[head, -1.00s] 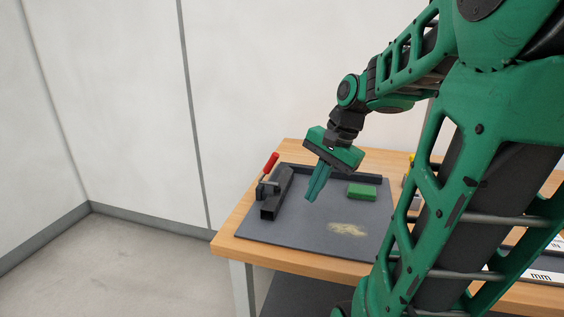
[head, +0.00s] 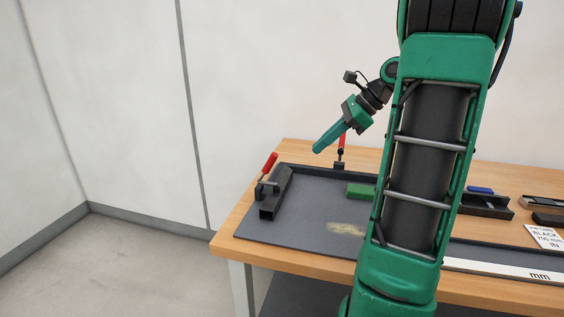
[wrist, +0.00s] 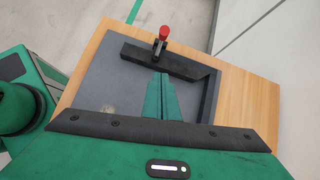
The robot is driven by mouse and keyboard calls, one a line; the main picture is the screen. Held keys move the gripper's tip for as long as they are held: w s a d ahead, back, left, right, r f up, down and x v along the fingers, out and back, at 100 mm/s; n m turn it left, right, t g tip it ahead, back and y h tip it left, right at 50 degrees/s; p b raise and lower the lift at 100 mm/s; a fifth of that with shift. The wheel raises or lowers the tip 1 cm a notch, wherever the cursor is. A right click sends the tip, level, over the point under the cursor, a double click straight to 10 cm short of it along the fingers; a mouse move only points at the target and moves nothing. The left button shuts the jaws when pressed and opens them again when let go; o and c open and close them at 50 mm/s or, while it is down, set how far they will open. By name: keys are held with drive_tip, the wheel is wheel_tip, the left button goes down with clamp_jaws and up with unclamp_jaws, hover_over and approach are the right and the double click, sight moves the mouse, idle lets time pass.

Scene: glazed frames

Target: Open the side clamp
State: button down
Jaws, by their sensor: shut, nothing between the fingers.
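The side clamp (head: 266,180) has a red handle and a dark body. It stands at the left edge of the grey board, against the outer side of a dark bar, its handle raised and tilted. In the wrist view the clamp (wrist: 162,42) shows beyond my fingertips, beside the bar. My gripper (head: 319,148) is shut and empty, its green fingers pointing down-left in the head view, raised above the board and apart from the clamp.
A dark bar (head: 275,198) runs along the board's (head: 298,222) left side. A second red-handled clamp (head: 340,153) stands at the back edge. A green block (head: 358,191) is partly hidden by my arm. A tan patch (head: 345,229) marks the board.

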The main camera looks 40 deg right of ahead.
sight(268, 170)
drive_tip(key=w+a+f, duration=0.5)
drive_tip(key=w+a, duration=0.2)
drive_tip(key=shift+f, duration=0.35)
drive_tip(key=shift+a, duration=0.2)
idle(0.3)
drive_tip(key=shift+w+d+r, duration=0.1)
drive_tip(key=shift+d, duration=0.05)
